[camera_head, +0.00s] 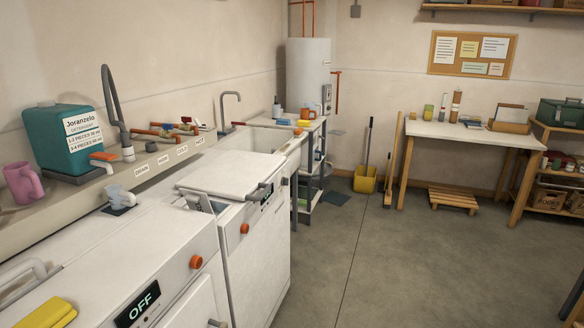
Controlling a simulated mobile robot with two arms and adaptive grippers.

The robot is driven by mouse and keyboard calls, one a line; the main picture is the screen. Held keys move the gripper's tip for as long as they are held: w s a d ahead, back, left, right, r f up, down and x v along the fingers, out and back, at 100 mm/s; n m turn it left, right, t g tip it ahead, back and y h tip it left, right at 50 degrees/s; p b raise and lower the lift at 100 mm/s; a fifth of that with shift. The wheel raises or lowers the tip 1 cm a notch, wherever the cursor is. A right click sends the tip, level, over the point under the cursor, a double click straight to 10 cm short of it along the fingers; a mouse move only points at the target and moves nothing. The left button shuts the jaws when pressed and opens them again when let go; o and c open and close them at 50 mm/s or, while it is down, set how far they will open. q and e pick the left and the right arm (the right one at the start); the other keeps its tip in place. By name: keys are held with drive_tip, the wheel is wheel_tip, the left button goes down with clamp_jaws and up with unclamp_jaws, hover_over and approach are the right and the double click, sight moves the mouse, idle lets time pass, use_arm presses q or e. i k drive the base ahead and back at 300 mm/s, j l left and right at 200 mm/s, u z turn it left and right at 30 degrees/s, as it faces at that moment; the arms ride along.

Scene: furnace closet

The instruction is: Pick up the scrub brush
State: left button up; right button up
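I cannot pick out the scrub brush for certain. Small items that are too small to identify lie on the ledge near the taps and around the sink (254,140). A small pale grey object (120,199) sits on a dark patch on top of the nearer white machine; I cannot tell what it is. A yellow block (46,313), perhaps a sponge or cloth, lies at the lower left corner. Neither my left nor my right gripper is in view.
A teal detergent jug (62,138) and pink mug (22,183) stand on the ledge. The middle floor is clear.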

sight(298, 133)
drive_tip(key=i+l+z, duration=0.15)
drive_tip(key=i+l, duration=0.15)
drive_tip(key=i, duration=0.35)
drive_tip(key=i+l+z, duration=0.2)
drive_tip(key=i, duration=0.45)
drive_tip(key=i+l+z, duration=0.15)
drive_tip(key=i, duration=0.5)
drive_tip(key=i+u, duration=0.35)
drive_tip(key=i, duration=0.3)
drive_tip(key=i+l+u, duration=0.2)
drive_tip(key=i+u, duration=0.15)
drive_tip(key=i, duration=0.25)
drive_tip(key=i+j+u, duration=0.1)
drive_tip(key=i+u, duration=0.15)
drive_tip(key=u, duration=0.15)
drive_tip(key=i+u, duration=0.6)
drive_tip(key=u, duration=0.15)
